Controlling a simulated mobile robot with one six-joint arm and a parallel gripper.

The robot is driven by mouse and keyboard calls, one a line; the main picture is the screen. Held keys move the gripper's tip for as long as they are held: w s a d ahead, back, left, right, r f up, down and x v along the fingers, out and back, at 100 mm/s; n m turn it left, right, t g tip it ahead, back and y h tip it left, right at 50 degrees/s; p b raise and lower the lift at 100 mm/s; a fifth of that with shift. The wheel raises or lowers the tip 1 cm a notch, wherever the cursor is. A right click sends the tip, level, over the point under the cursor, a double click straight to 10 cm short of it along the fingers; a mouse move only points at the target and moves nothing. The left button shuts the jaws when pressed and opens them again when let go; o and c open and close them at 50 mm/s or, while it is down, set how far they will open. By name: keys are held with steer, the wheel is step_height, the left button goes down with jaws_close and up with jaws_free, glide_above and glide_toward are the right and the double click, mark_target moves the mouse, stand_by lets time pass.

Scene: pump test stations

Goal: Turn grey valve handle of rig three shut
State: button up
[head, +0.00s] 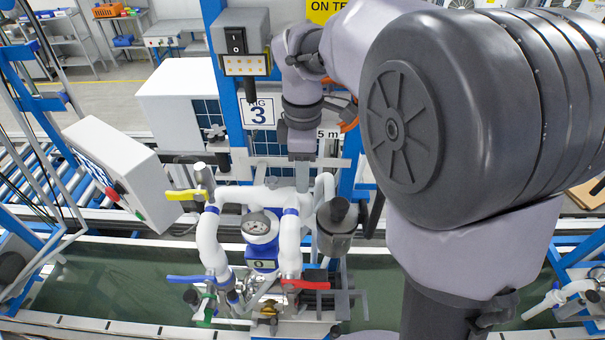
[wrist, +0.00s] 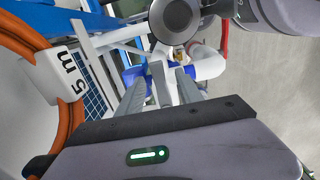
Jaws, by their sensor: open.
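Rig three stands under the sign "3" (head: 258,112), with white pipes (head: 207,240) and a dial gauge (head: 258,226). My gripper (head: 302,186) points down at the top of its pipework, right of the sign. In the wrist view my gripper (wrist: 160,80) is open, with one finger on each side of a narrow grey bar that looks like the grey valve handle (wrist: 160,84). White pipe lies just beyond it. I cannot tell whether the fingers touch the handle. In the head view the fingers mostly hide the handle.
Other handles on the rig are yellow (head: 186,195), blue (head: 198,279), red (head: 305,284) and green (head: 207,312). A dark grey canister (head: 337,228) stands close right of my gripper. An orange hose (wrist: 20,40) with a "5 m" tag (wrist: 72,75) hangs beside it. A white control box (head: 125,170) stands left.

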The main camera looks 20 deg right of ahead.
steer(key=shift+d+f, duration=0.25)
steer(key=shift+f, duration=0.2)
steer(key=shift+a, duration=0.15)
jaws_close()
steer(key=shift+r, duration=0.1)
stand_by(0.9)
